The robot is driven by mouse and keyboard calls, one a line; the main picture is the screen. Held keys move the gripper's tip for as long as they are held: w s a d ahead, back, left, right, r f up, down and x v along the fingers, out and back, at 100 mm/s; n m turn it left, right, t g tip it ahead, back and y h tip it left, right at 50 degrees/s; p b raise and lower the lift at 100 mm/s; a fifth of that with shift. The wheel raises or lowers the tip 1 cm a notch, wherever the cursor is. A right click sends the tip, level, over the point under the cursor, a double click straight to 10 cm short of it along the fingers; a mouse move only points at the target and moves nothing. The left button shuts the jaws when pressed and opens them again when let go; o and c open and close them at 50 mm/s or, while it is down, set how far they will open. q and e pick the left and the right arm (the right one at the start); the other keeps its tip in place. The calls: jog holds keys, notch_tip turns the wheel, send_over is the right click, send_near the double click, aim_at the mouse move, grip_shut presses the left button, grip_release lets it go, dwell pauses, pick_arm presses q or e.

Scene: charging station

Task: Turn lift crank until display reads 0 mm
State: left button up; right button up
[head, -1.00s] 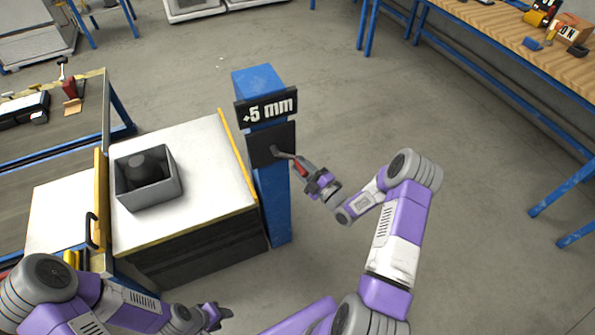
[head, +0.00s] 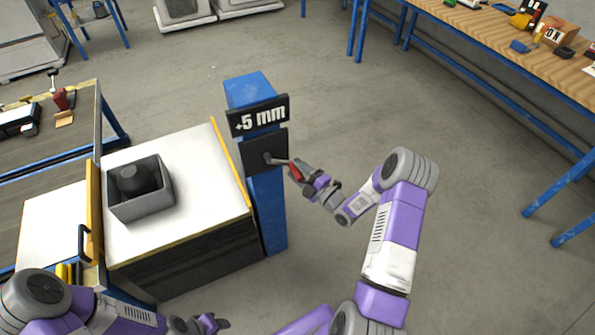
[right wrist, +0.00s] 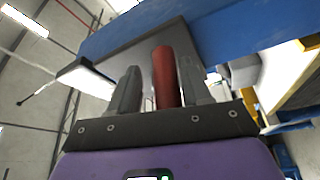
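My right gripper (head: 297,173) is at the handle. In the right wrist view the red handle (right wrist: 165,75) stands between the two fingers, close to both, with a thin gap seeming to show on the left. My left gripper (head: 215,323) is low at the bottom edge, away from the crank; its finger opening is unclear.
A white-topped bench (head: 200,190) stands left of the post, with a grey box (head: 140,205) holding a dark round object (head: 137,180). A wooden workbench (head: 500,32) is at the upper right.

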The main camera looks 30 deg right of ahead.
jog(key=p+v, duration=0.1)
jog(key=v, duration=0.6)
jog(key=shift+s, duration=0.25)
dwell(0.6)
